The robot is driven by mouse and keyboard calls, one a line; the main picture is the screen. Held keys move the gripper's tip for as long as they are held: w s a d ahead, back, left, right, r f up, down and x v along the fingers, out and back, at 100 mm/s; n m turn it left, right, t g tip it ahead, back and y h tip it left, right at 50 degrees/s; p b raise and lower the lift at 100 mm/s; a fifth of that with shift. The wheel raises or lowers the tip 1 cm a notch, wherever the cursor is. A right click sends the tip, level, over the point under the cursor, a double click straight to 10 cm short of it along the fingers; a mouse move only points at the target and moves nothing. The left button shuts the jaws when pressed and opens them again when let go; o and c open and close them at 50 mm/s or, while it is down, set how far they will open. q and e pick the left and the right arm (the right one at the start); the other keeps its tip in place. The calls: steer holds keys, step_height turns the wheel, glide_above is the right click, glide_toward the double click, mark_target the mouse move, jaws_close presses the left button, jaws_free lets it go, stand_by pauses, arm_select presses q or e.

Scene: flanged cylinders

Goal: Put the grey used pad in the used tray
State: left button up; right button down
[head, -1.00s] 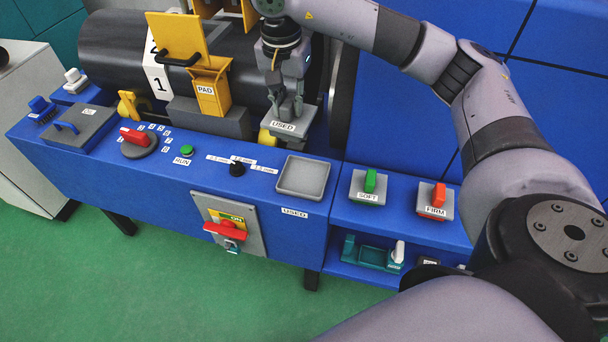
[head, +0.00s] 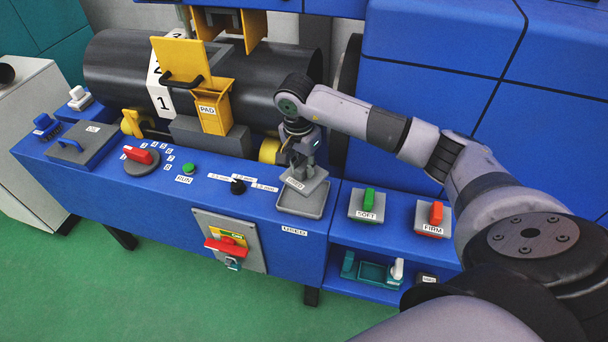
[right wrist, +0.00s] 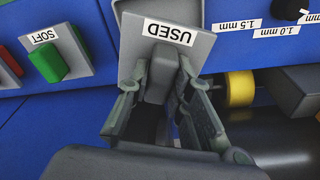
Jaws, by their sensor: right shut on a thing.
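The grey used pad (head: 309,185), a flat plate with a block handle and a USED label, is in my right gripper (head: 299,166). In the right wrist view the fingers (right wrist: 158,88) are shut on the handle of the pad (right wrist: 132,42). The pad hangs tilted over the used tray (head: 300,210), a shallow grey square tray on the blue bench. It hides the back part of the tray; I cannot tell whether they touch. My left gripper is not in view.
Right of the tray stand the SOFT pad (head: 367,206) with a green handle and the FIRM pad (head: 433,219) with a red-orange one. Left are a black knob (head: 237,186) and a green button (head: 189,169). Behind are a yellow PAD box (head: 213,108) and a dark roller (head: 118,68).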

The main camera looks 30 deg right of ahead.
mark_target(304, 179)
step_height(304, 179, down, 5)
steer(key=shift+r+p, duration=0.15)
steer(key=shift+p, duration=0.4)
steer(key=shift+f, duration=0.2)
steer(key=shift+w, duration=0.1)
steer(key=shift+f+b, duration=0.2)
steer(key=shift+b, duration=0.1)
steer(key=c, duration=1.4)
jaws_free()
steer(key=shift+r, duration=0.1)
steer(key=shift+c, duration=0.2)
